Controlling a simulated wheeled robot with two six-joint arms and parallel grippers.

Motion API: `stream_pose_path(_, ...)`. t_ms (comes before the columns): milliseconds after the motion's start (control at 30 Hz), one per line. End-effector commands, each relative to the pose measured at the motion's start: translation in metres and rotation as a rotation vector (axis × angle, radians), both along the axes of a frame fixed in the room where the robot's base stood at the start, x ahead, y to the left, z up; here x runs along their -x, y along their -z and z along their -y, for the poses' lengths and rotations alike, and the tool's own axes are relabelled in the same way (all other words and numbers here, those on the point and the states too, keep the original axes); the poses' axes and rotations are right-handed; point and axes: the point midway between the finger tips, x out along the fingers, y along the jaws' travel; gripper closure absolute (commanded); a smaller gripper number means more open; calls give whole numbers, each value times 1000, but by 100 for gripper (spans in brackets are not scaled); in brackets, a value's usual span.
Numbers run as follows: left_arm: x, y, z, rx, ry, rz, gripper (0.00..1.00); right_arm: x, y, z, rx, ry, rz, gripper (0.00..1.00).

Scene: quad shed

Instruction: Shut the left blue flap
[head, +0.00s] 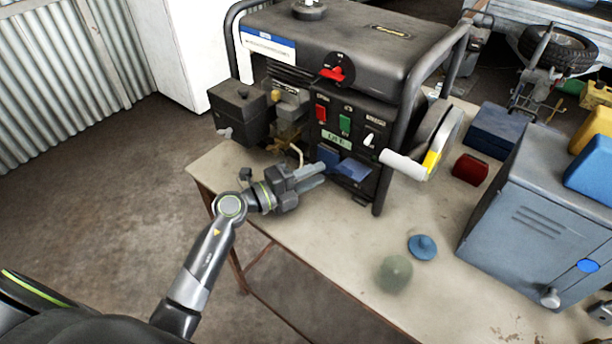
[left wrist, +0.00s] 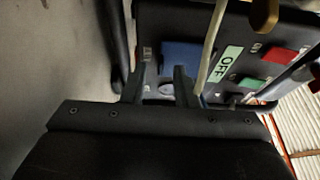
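The generator's (head: 345,60) front panel carries two blue flaps low down. The left blue flap (head: 328,155) looks about flat against the panel, and it shows as a dark blue plate in the left wrist view (left wrist: 180,54). The right blue flap (head: 354,170) sticks out from the panel and catches the light. My left gripper (head: 322,174) is just in front of the flaps, fingers towards the panel. In the left wrist view its fingers (left wrist: 166,78) stand apart with a gap; whether they touch a flap I cannot tell. My right gripper is not in view.
Above the flaps are a red switch (head: 321,112), a green switch (head: 345,124) and an OFF label (head: 336,141). A pale bent rod (head: 297,154) stands left of the flaps. A blue knob-like piece (head: 422,246) and a green one (head: 394,273) lie on the table's front.

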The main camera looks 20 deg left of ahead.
Motion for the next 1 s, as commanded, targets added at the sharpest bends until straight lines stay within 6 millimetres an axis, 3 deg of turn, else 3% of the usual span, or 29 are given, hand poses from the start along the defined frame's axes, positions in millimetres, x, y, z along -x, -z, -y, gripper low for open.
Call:
stream_pose_path(267, 8, 1, -8, -2, -1, 1, 74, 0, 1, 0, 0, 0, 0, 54)
stream_pose_path(1000, 110, 5, -100, -5, 1, -4, 74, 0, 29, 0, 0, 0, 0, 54)
